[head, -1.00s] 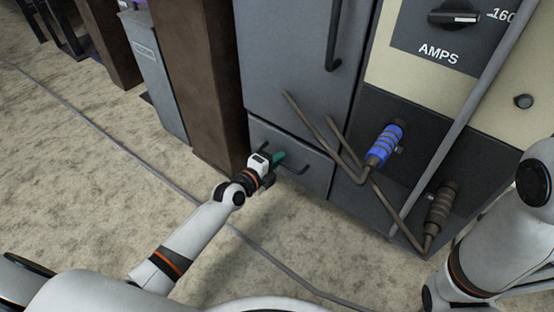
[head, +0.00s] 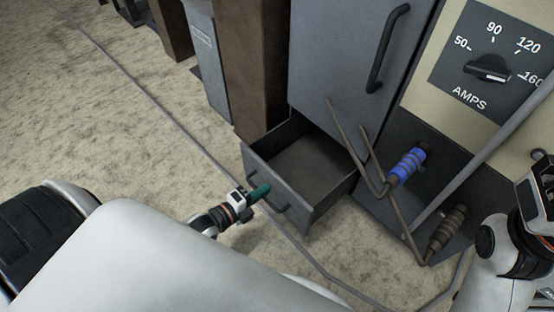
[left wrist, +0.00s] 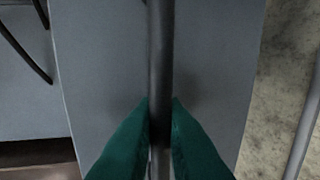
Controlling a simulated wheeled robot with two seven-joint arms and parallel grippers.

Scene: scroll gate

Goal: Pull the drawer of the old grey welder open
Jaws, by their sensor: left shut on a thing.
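The grey welder (head: 350,50) stands at the upper right of the head view, with a dial marked AMPS on its front. Its low drawer (head: 282,201) is pulled well out, and its inside looks empty. My left gripper (head: 262,192) is at the drawer front, its green fingers shut on the dark drawer handle (head: 280,209). In the left wrist view the green fingers (left wrist: 159,125) close on both sides of the handle bar (left wrist: 160,50), with the grey drawer front behind it. My right arm shows at the right edge, but its fingertips are not visible.
A blue-banded cable plug (head: 408,165) and a brown plug (head: 447,228) with bent rods stick out right of the drawer. A cable (head: 150,105) lies across the floor. A brown post (head: 258,75) stands left of the welder. The floor at left is mostly clear.

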